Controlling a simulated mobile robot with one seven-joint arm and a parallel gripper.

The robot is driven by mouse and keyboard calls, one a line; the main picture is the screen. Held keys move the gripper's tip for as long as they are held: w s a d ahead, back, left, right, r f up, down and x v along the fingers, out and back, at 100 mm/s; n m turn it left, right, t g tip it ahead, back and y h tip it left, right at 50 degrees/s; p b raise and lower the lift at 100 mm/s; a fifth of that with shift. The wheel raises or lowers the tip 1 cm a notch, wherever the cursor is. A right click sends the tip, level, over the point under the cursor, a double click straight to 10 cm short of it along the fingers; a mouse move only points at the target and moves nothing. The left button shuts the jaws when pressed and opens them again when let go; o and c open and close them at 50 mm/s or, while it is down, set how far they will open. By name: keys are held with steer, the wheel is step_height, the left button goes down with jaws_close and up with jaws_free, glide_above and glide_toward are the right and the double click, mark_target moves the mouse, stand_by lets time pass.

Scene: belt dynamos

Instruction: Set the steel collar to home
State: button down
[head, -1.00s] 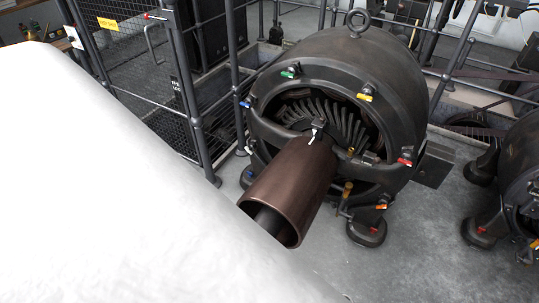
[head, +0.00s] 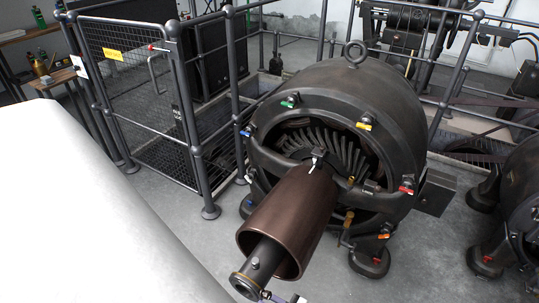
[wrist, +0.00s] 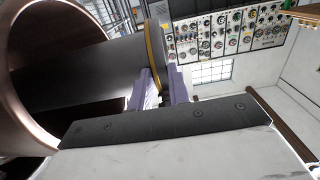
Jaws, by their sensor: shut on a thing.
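A dark ring-shaped end piece with a brass-coloured edge, which looks like the steel collar (head: 243,286), sits at the near end of the dark shaft (head: 265,256). Its edge also shows in the wrist view (wrist: 155,50). The shaft comes out of a brown copper-coloured cylinder (head: 297,210) on the dynamo (head: 400,110). In the wrist view, my gripper (wrist: 162,90) has its two purple fingers at the collar's lower edge, shut on a small dark part there. The fingers hide most of that part. Only the fingertips show at the bottom of the head view.
Coloured tags, among them green (head: 289,103), yellow (head: 364,126) and red (head: 406,190), ring the dynamo's face. A mesh gate and railing (head: 150,95) stand behind left. A second machine (head: 510,220) stands at right. Grey floor lies between.

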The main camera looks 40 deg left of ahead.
steer(key=shift+w+a, duration=0.15)
steer(key=shift+w, duration=0.65)
steer(key=shift+w+a, duration=0.15)
steer(key=shift+w, duration=0.6)
steer(key=c, duration=1.3)
jaws_free()
steer(key=shift+c, duration=0.2)
steer(key=b+v, duration=0.2)
steer(key=v, duration=1.1)
steer(key=shift+w+d+r, duration=0.1)
steer(key=shift+w+d, duration=0.05)
steer(key=shift+d, duration=0.2)
